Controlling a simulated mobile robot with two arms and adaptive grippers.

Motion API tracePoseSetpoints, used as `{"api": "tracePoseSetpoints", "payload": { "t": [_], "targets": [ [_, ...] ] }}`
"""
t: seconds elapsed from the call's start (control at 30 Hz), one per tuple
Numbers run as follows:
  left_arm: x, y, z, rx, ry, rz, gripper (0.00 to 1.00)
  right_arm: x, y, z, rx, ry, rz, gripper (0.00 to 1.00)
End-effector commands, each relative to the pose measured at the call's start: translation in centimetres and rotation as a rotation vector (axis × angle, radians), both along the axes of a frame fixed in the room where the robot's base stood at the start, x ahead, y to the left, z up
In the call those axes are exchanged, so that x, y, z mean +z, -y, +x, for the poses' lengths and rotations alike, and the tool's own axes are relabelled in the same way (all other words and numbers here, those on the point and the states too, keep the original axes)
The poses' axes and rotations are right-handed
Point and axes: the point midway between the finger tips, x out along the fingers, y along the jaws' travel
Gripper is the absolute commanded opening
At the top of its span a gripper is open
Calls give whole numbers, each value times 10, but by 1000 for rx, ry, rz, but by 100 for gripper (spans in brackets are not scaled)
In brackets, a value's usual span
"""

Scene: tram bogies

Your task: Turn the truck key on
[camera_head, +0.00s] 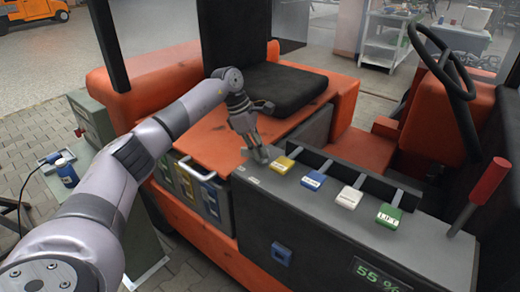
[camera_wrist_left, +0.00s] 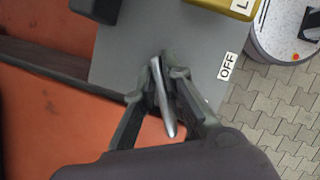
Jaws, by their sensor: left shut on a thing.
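The truck key (camera_wrist_left: 166,105) shows in the left wrist view as a slim grey metal piece on the grey console top, lying between the fingers. My left gripper (camera_wrist_left: 163,78) is shut on it. In the head view my left gripper (camera_head: 259,155) points down at the far left end of the console (camera_head: 330,235), and it hides most of the key there. An OFF label (camera_wrist_left: 227,66) is on the console beside the key in the left wrist view. My right gripper is in neither view.
Yellow (camera_head: 283,165), blue (camera_head: 312,180), white (camera_head: 348,198) and green (camera_head: 390,217) levers line the console. A red-handled lever (camera_head: 488,183) and a steering wheel (camera_head: 442,70) stand at the right. A black seat (camera_head: 268,88) is behind the gripper.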

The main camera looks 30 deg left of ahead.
Motion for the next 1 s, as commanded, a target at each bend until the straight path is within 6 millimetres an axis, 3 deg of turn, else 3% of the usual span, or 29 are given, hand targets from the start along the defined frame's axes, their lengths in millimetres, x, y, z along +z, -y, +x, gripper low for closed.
{"api": "tracePoseSetpoints", "payload": {
  "t": [0.3, 0.67, 0.77, 1.0],
  "targets": [
    [0, 0, 0, -1, 1, 1, 30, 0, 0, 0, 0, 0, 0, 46],
    [4, -1, 0, 1, 2, 0, 30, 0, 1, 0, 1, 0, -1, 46],
    [15, -6, -1, 2, 4, 1, 30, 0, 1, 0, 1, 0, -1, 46],
    [61, -23, -9, 2, 6, 0, 30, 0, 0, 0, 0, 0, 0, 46]
  ]
}}
